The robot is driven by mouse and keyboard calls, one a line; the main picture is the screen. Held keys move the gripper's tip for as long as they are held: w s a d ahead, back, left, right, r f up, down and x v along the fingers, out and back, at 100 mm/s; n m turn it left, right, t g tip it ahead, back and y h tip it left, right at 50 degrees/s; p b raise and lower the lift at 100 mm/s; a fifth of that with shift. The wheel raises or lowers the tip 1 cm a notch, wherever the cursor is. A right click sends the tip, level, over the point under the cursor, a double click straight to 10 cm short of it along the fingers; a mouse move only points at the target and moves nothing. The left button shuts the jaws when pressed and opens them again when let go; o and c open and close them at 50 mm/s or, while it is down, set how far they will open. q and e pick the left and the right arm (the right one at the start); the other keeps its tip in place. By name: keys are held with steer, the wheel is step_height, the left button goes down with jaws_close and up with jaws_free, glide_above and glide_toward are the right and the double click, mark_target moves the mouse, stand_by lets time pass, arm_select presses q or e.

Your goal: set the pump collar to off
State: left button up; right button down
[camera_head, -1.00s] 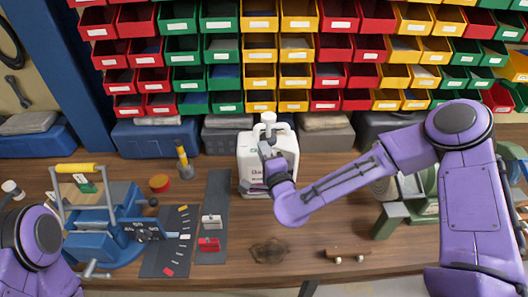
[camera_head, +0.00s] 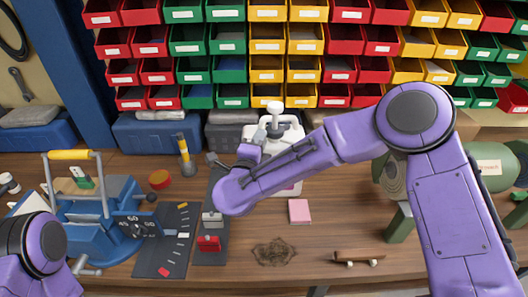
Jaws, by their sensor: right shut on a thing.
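The white pump jug (camera_head: 294,133) stands upright at the back middle of the bench, with its pump head (camera_head: 275,106) on top. The pump collar is just under the head and is mostly hidden. My right gripper (camera_head: 263,134) is at the left side of the jug's neck and appears shut on the collar. My right forearm crosses in front of the jug and hides most of its body and label. The collar's marks cannot be read. My left arm shows at the lower left, but its gripper is out of view.
A blue machine (camera_head: 85,220) with a yellow-handled bar and a dark panel with marks (camera_head: 168,245) stand at the left. A pink block (camera_head: 299,211), a dark stain (camera_head: 274,252) and a small wooden piece (camera_head: 355,257) are in front. Coloured bins line the back.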

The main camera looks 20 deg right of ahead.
steer(key=m+g+h+b, duration=0.1)
steer(key=w+m+g+h+b, duration=0.1)
steer(key=h, duration=0.1)
steer(key=w+a+m+g+h, duration=0.1)
steer(key=m, duration=0.1)
steer(key=shift+f+g+b, duration=0.1)
steer(key=shift+g+b, duration=0.3)
steer(key=shift+w+d+m+g+h+b, duration=0.1)
steer(key=shift+w+m+g+h+b, duration=0.2)
steer(key=shift+m+g+h, duration=0.3)
steer(key=shift+w+m+g+h+b, duration=0.25)
steer(key=shift+m+g+h, duration=0.2)
steer(key=shift+g, duration=0.25)
steer(key=shift+r, duration=0.2)
steer(key=c, duration=1.4)
jaws_free()
steer(key=shift+o, duration=0.2)
steer(key=shift+f, duration=0.1)
